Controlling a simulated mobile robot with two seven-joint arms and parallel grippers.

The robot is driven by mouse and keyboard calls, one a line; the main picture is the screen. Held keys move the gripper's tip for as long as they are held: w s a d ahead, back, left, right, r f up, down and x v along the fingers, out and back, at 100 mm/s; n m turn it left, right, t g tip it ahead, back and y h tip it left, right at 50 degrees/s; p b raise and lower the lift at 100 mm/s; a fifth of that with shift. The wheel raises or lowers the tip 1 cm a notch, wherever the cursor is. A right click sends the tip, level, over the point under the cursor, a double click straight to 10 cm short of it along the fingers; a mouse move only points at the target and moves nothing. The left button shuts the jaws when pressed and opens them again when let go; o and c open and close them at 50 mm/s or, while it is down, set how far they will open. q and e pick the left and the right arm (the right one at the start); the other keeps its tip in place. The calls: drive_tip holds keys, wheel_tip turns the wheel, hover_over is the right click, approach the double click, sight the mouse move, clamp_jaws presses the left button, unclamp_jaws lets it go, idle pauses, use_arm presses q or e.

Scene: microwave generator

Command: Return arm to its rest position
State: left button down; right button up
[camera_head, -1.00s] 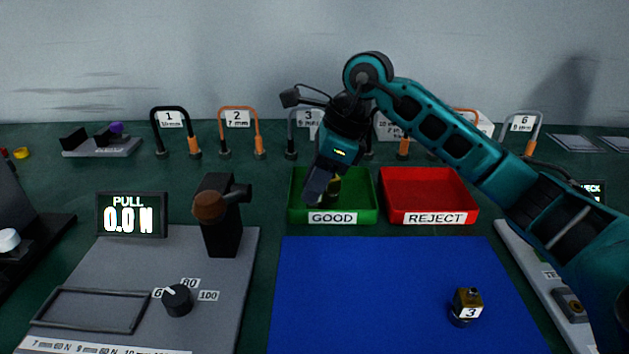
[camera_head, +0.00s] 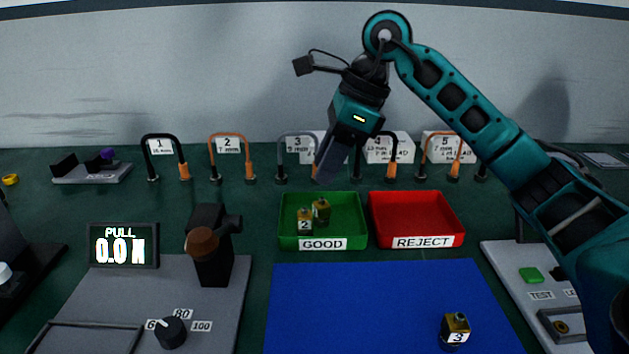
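My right arm (camera_head: 540,170) reaches in from the right, and its elbow rises high against the wall. Its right gripper (camera_head: 327,163) points down and hangs above the back edge of the green GOOD tray (camera_head: 350,222). The fingers show from the side as one dark shape, so their opening is hidden. No held object shows at the fingertips. Two brass-coloured parts stand in the green tray, one labelled 2 (camera_head: 304,221) and another (camera_head: 321,209) behind it. My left gripper is not in view.
The red REJECT tray (camera_head: 420,212) looks empty. A part labelled 3 (camera_head: 455,330) stands on the blue mat (camera_head: 350,310). A grey pull-test station (camera_head: 220,310) stands left, a test panel (camera_head: 505,262) right. Several numbered cable loops (camera_head: 230,160) line the back.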

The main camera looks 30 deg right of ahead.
drive_tip(key=shift+v, duration=1.1)
